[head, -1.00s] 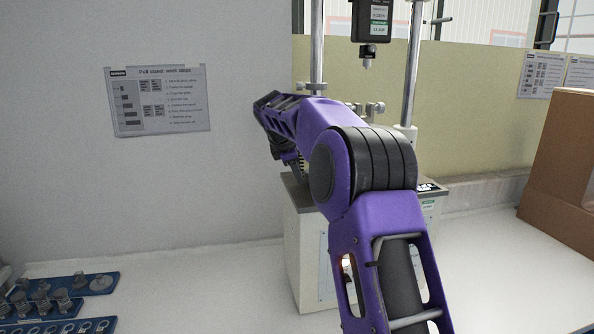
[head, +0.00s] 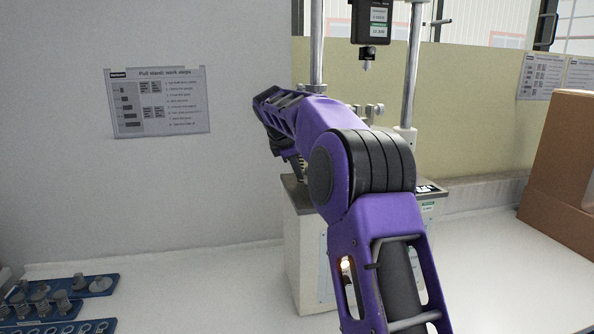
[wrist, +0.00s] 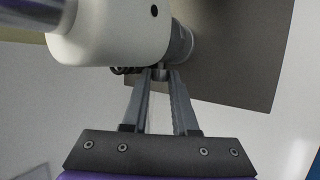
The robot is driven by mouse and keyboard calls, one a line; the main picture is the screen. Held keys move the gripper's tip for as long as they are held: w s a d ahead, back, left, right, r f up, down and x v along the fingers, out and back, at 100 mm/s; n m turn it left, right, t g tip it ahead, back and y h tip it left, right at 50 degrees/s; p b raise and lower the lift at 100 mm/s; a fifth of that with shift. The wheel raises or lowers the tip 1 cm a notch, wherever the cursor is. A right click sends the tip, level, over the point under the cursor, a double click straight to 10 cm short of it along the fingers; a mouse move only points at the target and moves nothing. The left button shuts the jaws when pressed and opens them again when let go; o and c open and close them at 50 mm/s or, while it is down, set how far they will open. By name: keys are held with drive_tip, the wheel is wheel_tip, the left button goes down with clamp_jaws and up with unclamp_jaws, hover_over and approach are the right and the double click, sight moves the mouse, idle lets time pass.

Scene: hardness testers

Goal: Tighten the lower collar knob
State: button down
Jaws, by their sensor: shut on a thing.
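In the wrist view, my gripper (wrist: 158,76) is shut on a small grey piece at its fingertips, just under the collar. This looks like the collar knob, but the fingers hide most of it. The collar (wrist: 108,32) is a white rounded body with a dark hole, and a grey cylinder (wrist: 182,44) sits at its right. In the head view, the test stand's pale base (head: 305,262) stands behind my purple arm. The arm hides the lower collar there, and the fingertips are not clear.
Two upright columns (head: 317,45) rise from the stand. A black gauge (head: 371,20) hangs between them, above a metal fitting (head: 375,110). A cardboard box (head: 560,175) stands at right. Blue trays of metal parts (head: 92,286) lie at lower left. The bench between is clear.

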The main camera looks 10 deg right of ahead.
drive_tip(key=shift+r, duration=1.75)
drive_tip(key=c, duration=0.6)
unclamp_jaws()
